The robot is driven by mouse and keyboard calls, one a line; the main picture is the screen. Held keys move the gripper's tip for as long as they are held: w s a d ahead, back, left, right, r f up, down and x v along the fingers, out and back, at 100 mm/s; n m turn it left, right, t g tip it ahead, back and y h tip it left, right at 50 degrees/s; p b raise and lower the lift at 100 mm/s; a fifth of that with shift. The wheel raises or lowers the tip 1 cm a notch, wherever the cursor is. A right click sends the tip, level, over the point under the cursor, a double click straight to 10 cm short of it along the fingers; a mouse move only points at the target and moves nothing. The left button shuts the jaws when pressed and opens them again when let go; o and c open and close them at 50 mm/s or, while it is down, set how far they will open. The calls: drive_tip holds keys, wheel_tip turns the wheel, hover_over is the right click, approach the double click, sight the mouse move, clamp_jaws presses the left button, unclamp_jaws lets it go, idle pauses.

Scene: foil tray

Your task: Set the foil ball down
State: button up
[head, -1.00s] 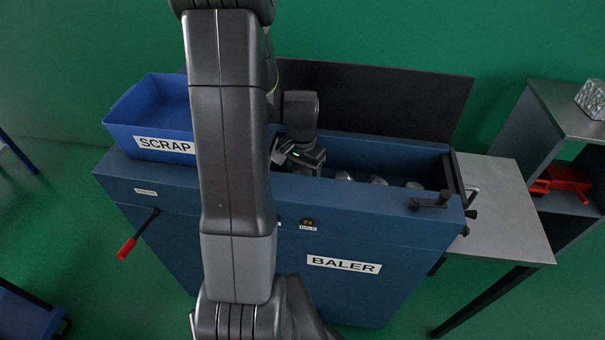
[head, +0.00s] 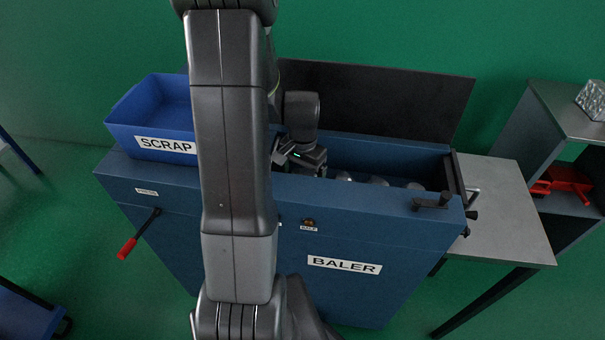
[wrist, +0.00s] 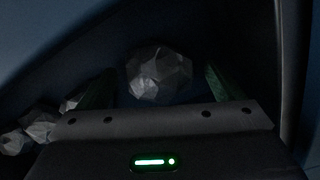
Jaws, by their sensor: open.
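My gripper (head: 306,166) is down in the open chamber of the blue baler (head: 350,232), left of a row of foil balls. In the wrist view its two fingers (wrist: 157,88) are spread apart. A grey, faceted foil ball (wrist: 158,74) shows in the gap between them, with dark space on both sides of it. It appears to rest in the dark chamber, though its underside is hard to see. More foil balls (wrist: 38,127) lie at the left of the wrist view. In the head view foil balls (head: 378,181) sit along the chamber.
A blue SCRAP bin (head: 125,112) stands on the baler's left end. The raised black lid (head: 390,98) is behind the chamber. A grey table (head: 505,205) adjoins on the right, with a latch handle (head: 432,201) at that end. A foil block (head: 592,99) sits on the far-right shelf.

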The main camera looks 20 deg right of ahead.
wheel_tip(320, 180, up, 12)
drive_tip(key=shift+f, duration=0.2)
idle(1.3)
